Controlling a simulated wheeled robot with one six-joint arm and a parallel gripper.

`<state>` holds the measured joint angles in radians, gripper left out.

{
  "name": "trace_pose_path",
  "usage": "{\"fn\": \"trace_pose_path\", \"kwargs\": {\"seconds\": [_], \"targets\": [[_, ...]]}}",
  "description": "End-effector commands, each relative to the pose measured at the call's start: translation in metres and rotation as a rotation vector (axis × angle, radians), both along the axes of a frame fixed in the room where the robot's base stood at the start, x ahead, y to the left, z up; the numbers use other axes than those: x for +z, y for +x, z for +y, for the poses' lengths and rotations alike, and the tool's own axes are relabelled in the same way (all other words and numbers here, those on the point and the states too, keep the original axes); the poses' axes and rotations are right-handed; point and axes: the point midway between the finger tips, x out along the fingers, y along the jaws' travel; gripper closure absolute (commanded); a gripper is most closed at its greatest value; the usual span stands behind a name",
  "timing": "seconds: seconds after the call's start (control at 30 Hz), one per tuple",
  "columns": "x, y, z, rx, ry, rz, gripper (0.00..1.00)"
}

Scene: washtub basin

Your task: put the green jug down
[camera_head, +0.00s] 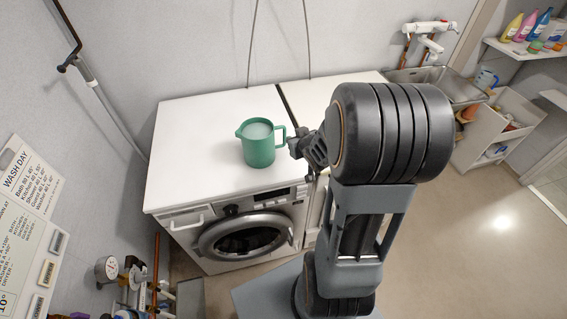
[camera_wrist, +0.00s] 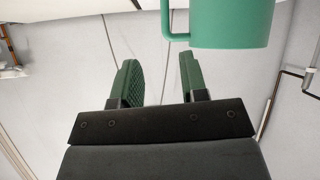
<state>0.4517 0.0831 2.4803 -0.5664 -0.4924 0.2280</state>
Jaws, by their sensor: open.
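The green jug (camera_head: 259,146) stands upright on the white top of the washing machine (camera_head: 190,150), with its handle toward my gripper (camera_head: 299,147). In the head view my gripper is close beside the handle, partly hidden by my own arm. In the wrist view the jug (camera_wrist: 232,22) fills the upper right, seen upside down, with its handle at its left side. My gripper (camera_wrist: 157,60) is open there, its two green finger pads apart with nothing seen between them. The handle appears beyond the fingertips.
A second white top (camera_head: 312,98) adjoins the washing machine across a dark gap. The machine top left of the jug is clear. A sink (camera_head: 437,83) with a tap is at the back right, and a shelf (camera_head: 520,50) holds several bottles.

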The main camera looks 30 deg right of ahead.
Motion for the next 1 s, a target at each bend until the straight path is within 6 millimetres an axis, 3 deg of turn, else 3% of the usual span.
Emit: {"fn": "trace_pose_path", "kwargs": {"seconds": [0.03, 0.2, 0.4, 0.6, 0.77, 1.0], "targets": [[0.018, -0.003, 0.01, -0.017, -0.026, 0.036, 0.6], [0.055, -0.038, 0.045, -0.08, -0.03, 0.225, 0.6], [0.083, -0.096, 0.096, -0.052, 0.049, 0.427, 0.6], [0.097, -0.14, 0.13, 0.018, 0.11, 0.562, 0.6], [0.1, -0.156, 0.143, 0.046, 0.128, 0.606, 0.6], [0.1, -0.157, 0.144, 0.049, 0.131, 0.612, 0.6]]}}
